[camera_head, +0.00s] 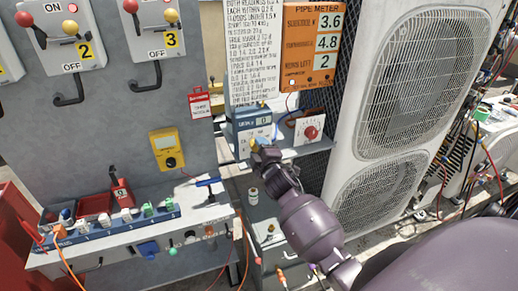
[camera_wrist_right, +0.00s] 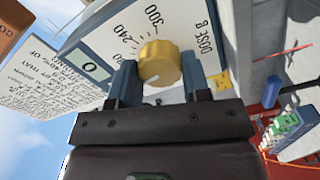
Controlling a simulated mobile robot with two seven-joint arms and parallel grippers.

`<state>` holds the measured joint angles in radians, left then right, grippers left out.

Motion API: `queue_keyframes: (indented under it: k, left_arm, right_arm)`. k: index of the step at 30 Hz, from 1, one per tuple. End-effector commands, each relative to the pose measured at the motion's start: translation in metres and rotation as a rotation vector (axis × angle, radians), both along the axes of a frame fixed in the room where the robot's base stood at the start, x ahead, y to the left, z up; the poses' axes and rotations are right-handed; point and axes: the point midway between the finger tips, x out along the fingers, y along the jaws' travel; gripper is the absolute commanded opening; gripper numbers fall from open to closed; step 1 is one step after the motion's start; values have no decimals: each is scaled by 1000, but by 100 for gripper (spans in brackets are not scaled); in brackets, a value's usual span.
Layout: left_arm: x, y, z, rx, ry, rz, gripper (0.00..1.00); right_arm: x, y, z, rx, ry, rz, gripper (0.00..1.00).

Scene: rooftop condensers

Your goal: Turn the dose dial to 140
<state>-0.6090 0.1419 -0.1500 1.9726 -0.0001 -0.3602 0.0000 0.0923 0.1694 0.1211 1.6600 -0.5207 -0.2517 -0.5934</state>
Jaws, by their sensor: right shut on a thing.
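The dose dial is a round gold knob (camera_wrist_right: 158,62) on a white face (camera_wrist_right: 120,38) marked "DOSE g", with 240 and 300 readable beside it. The lower numbers are hidden by my gripper, and I cannot tell which number the knob points to. A small display (camera_wrist_right: 95,70) on the same unit reads 0. In the head view the blue dosing unit (camera_head: 240,123) stands on a shelf, with the dial largely hidden by my gripper. My right gripper (camera_wrist_right: 160,74) is shut on the knob, a finger on each side; it also shows in the head view (camera_head: 258,148). My left gripper is not in view.
A white box with a red knob (camera_head: 311,132) stands right of the dosing unit. An orange pipe meter (camera_head: 310,45) and a text sheet (camera_head: 254,55) are behind. A large condenser (camera_head: 405,90) borders the right; a bench with a blue rack (camera_head: 110,228) is lower left.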

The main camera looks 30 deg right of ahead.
Motion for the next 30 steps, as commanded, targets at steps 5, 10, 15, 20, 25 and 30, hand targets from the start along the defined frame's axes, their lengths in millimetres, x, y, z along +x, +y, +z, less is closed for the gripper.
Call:
queue_keyframes:
  k: [5,10,15,20,25,30]
  left_arm:
    - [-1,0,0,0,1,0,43]
    - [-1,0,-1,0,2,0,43]
    - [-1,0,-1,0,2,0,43]
    - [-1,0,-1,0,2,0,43]
    - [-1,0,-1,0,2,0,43]
    - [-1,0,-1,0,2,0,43]
  right_arm:
    - [0,0,-1,8,-1,-1,20]
    - [0,0,-1,7,0,-1,20]
    - [0,0,-1,7,0,-1,54]
    - [0,0,-1,6,0,-1,69]
    - [0,0,0,6,0,0,69]
    - [-8,1,-1,6,1,0,69]
